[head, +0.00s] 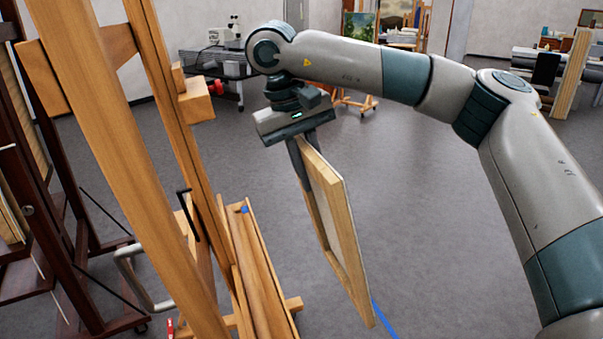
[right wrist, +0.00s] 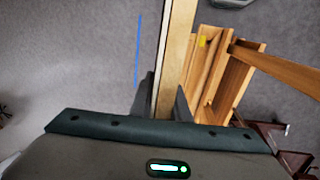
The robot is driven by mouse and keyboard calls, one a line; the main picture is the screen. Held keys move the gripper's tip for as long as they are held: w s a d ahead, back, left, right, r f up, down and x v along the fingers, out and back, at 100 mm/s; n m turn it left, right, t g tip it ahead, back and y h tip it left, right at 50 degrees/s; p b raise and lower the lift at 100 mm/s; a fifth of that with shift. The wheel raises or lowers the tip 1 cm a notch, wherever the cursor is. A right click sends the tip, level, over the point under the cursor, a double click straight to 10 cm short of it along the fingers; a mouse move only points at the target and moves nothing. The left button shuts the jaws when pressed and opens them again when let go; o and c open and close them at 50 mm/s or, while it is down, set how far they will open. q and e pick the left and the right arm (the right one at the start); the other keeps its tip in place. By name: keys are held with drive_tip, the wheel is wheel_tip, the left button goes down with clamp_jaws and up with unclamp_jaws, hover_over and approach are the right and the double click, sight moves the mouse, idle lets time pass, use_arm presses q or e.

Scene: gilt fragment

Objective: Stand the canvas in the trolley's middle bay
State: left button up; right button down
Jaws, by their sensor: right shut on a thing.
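The canvas (head: 342,235), a flat panel with pale wooden edges, hangs tilted below my right gripper (head: 304,160), clear of the easel. My right gripper is shut on its upper edge. In the right wrist view the canvas (right wrist: 176,45) shows edge-on between the two fingers of the gripper (right wrist: 164,98). A dark brown wooden rack on casters, which looks like the trolley (head: 62,215), stands at the far left. The easel partly hides it, and I cannot make out its middle bay. A dark reddish corner at the lower right of the wrist view may be part of it. My left gripper is out of view.
A large light-wood easel (head: 125,130) stands between the canvas and the rack, its tray (head: 262,270) low beside the canvas. A grey tubular handle (head: 130,272) is by the easel. A blue line (head: 383,320) marks the floor. Open grey floor (head: 430,230) lies to the right.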

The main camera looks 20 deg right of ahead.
drive_tip(key=p, duration=0.1)
hover_over(322, 227)
drive_tip(key=d, duration=0.3)
drive_tip(key=shift+s, duration=0.35)
idle(0.6)
drive_tip(key=a+f+b, duration=0.1)
drive_tip(key=f, duration=0.3)
drive_tip(key=s+a+f, duration=0.1)
drive_tip(key=f, duration=0.3)
drive_tip(key=a+f+b, duration=0.1)
drive_tip(key=a+f, duration=0.1)
drive_tip(key=f, duration=0.2)
drive_tip(key=shift+s+b, duration=0.2)
drive_tip(key=shift+b, duration=0.1)
drive_tip(key=s+a+f+b, duration=0.1)
drive_tip(key=s+f, duration=0.1)
drive_tip(key=f, duration=0.4)
drive_tip(key=s+a+f+b, duration=0.1)
drive_tip(key=s+a+f, duration=0.1)
drive_tip(key=f, duration=0.3)
drive_tip(key=shift+s+f, duration=0.15)
drive_tip(key=shift+f, duration=0.25)
